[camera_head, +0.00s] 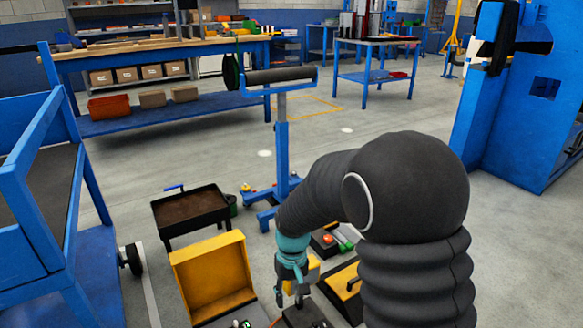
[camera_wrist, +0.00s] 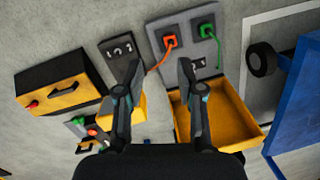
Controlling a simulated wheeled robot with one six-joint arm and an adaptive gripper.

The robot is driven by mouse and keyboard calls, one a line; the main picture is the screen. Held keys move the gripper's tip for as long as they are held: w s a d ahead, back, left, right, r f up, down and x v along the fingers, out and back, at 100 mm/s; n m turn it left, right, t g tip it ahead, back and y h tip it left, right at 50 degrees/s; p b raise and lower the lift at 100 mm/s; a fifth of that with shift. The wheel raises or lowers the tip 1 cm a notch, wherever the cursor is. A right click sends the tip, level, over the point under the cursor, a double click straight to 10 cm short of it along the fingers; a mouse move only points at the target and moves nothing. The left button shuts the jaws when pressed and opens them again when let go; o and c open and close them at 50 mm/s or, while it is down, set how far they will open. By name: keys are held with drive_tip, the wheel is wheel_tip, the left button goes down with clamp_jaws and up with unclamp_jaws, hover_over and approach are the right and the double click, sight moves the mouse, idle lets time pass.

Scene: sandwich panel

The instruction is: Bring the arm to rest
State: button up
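My arm is bent, with its dark sleeved links filling the right of the head view. My gripper (camera_head: 290,299) points down over the cluster of panels and boxes on the floor side. Beyond the fingertips is a grey panel (camera_wrist: 205,72) with a red connector (camera_wrist: 170,41) and a green connector (camera_wrist: 206,31), each with a cable. A small yellow part (camera_wrist: 138,108) shows partly behind the left finger; I see no grip on it.
A yellow open tray (camera_head: 208,250) stands left of my gripper. A black box with a yellow front (camera_wrist: 62,84) lies at the wrist view's left. A dark trolley (camera_head: 190,212) and a blue roller stand (camera_head: 282,150) stand beyond. Open floor lies behind them.

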drive_tip(key=s+d+r+m+t+p, duration=0.1)
drive_tip(key=s+d+r+t, duration=0.1)
drive_tip(key=s+d+r, duration=0.3)
drive_tip(key=s+d+r+m+t+p, duration=0.1)
drive_tip(key=s+d+r, duration=0.4)
drive_tip(key=r, duration=0.6)
drive_tip(key=s+d+r+m+t+p, duration=0.1)
drive_tip(key=s+d+r+t+p, duration=0.1)
drive_tip(key=s+d+r+t, duration=0.2)
drive_tip(key=s+d+r, duration=0.2)
drive_tip(key=s+r, duration=0.2)
drive_tip(key=r, duration=0.1)
drive_tip(key=shift+s+m, duration=0.25)
drive_tip(key=shift+m, duration=0.05)
